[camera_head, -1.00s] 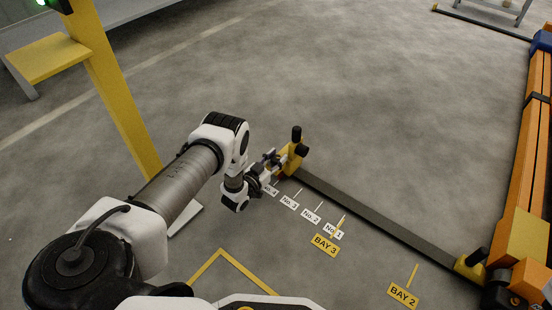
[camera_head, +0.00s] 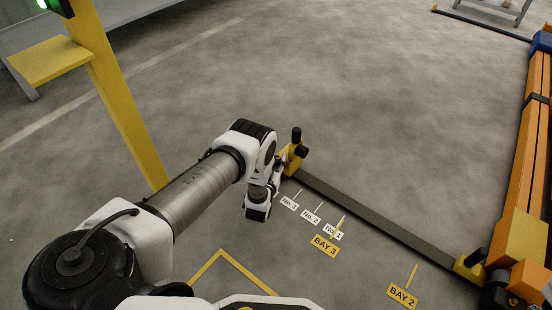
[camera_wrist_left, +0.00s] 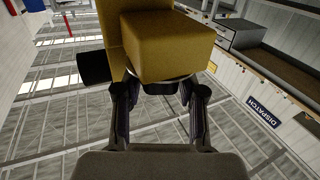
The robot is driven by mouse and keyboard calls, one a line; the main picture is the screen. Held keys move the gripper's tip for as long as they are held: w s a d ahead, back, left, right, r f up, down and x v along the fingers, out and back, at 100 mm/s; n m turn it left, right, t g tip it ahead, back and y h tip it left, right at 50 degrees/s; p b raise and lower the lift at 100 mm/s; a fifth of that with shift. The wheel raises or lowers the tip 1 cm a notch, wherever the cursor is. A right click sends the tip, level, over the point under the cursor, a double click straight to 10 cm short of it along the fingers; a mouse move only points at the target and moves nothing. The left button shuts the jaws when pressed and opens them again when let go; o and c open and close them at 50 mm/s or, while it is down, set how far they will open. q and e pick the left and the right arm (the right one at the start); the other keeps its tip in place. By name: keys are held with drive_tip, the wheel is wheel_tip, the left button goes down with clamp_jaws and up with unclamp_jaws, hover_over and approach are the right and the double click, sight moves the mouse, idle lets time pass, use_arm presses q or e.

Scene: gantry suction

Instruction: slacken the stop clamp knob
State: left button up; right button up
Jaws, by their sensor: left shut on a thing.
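The yellow stop (camera_head: 291,158) stands at the far left end of the dark floor rail. A black upright handle (camera_head: 297,134) tops it, and a black piece (camera_head: 303,152) sticks out on its right side. In the left wrist view the yellow stop (camera_wrist_left: 165,45) fills the upper middle, with a black cylinder (camera_wrist_left: 95,67) to its left. My left gripper (camera_wrist_left: 161,92) is at the stop, its fingers shut on the dark clamp knob (camera_wrist_left: 160,88) below the yellow block. The fingers mostly cover the knob. In the head view my left wrist hides much of the gripper (camera_head: 278,178).
The dark rail (camera_head: 380,220) runs from the stop to a second yellow stop (camera_head: 470,266) at an orange beam (camera_head: 533,150). Number labels and a BAY 3 sign (camera_head: 326,245) lie beside it. A yellow post (camera_head: 115,100) stands left. The floor behind is clear.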

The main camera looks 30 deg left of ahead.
use_arm(q)
drive_tip(key=shift+n+g+y, duration=0.9)
drive_tip(key=shift+n+y, duration=0.4)
drive_tip(key=shift+y, duration=0.6)
drive_tip(key=o, duration=1.2)
drive_tip(key=shift+c, duration=0.2)
